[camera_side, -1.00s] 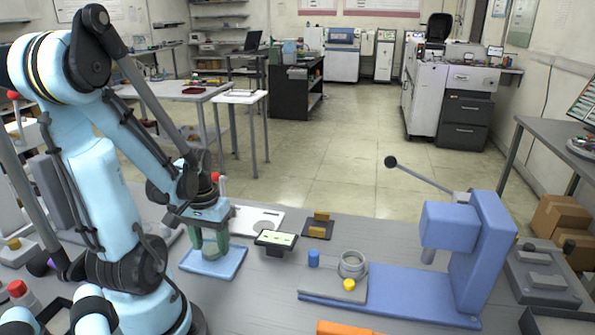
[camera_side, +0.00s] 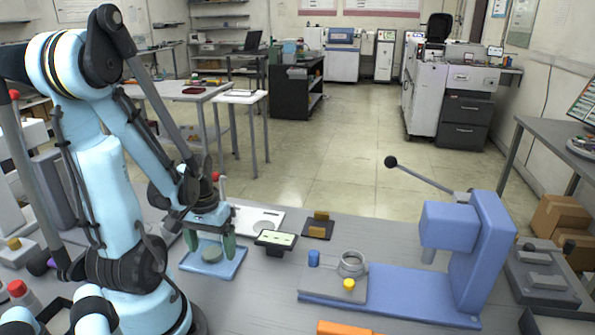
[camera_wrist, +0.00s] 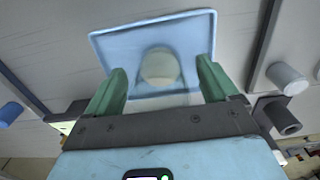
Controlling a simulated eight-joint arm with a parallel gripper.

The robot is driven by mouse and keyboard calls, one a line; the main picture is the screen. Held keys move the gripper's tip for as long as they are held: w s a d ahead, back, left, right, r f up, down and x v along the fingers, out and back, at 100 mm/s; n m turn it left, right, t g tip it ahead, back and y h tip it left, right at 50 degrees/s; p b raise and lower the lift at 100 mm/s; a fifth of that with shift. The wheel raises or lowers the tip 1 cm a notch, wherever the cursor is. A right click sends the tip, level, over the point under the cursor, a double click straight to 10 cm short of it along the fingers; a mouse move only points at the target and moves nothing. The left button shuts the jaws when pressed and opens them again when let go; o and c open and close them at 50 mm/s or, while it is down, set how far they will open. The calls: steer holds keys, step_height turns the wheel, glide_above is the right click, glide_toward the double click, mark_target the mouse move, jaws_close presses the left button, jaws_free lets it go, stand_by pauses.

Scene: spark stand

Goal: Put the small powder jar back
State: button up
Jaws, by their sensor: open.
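The small powder jar (camera_side: 212,254), a short pale grey-green round jar, stands upright on the light blue tray (camera_side: 232,267). In the wrist view the jar (camera_wrist: 160,68) shows from above near the middle of the tray (camera_wrist: 112,42). My gripper (camera_side: 212,247) is open, its two green fingers spread to either side of the jar. In the wrist view my gripper (camera_wrist: 161,74) shows a clear gap between each finger and the jar. I cannot tell exactly how high the fingertips are above the tray.
A dark stand with a pale green top (camera_side: 275,240) is close right of the tray. A white plate (camera_side: 257,220) lies behind.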

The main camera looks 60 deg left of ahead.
steer(key=shift+r, duration=0.1)
steer(key=shift+r, duration=5.85)
steer(key=w+d+m+t, duration=0.7)
steer(key=w+d+m, duration=0.2)
steer(key=w+d, duration=0.5)
steer(key=d, duration=0.3)
steer(key=shift+w+d+r, duration=0.25)
steer(key=shift+d+r, duration=0.15)
